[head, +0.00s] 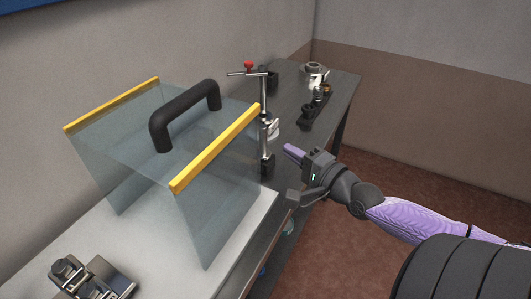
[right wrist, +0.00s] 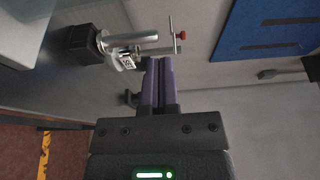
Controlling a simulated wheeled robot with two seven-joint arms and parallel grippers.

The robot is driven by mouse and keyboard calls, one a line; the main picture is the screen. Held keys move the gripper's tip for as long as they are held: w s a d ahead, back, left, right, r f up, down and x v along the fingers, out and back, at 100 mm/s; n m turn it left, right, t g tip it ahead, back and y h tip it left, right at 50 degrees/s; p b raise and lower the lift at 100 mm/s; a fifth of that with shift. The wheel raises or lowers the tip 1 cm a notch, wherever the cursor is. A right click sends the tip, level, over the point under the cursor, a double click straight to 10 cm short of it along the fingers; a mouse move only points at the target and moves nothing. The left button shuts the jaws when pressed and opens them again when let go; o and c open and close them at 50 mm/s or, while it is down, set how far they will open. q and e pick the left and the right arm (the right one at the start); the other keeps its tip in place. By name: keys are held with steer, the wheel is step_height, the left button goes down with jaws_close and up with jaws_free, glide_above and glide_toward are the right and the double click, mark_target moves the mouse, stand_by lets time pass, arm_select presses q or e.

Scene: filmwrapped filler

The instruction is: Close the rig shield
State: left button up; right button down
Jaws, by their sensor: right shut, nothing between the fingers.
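The rig shield (head: 150,150) is a clear panelled cover with two yellow edge strips (head: 217,146) and a black handle (head: 183,111) on top. It stands on the light bench top in the head view. My right gripper (head: 292,151) is shut and empty, to the right of the shield and apart from it. Its purple fingers show together in the right wrist view (right wrist: 157,82). A metal clamp stand (head: 264,120) with a red knob rises just behind the shield's right side; it also shows in the right wrist view (right wrist: 145,40). My left gripper is not in view.
A metal fixture (head: 92,279) sits on the bench at the lower left. Small fittings (head: 316,95) lie on the dark bench (head: 338,88) at the back. A wall runs behind the bench. Open floor (head: 400,180) lies to the right.

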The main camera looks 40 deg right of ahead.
steer(key=w+a+p, duration=0.1)
steer(key=a, duration=0.1)
steer(key=w+a+p, duration=0.1)
steer(key=w+a, duration=0.1)
stand_by(0.3)
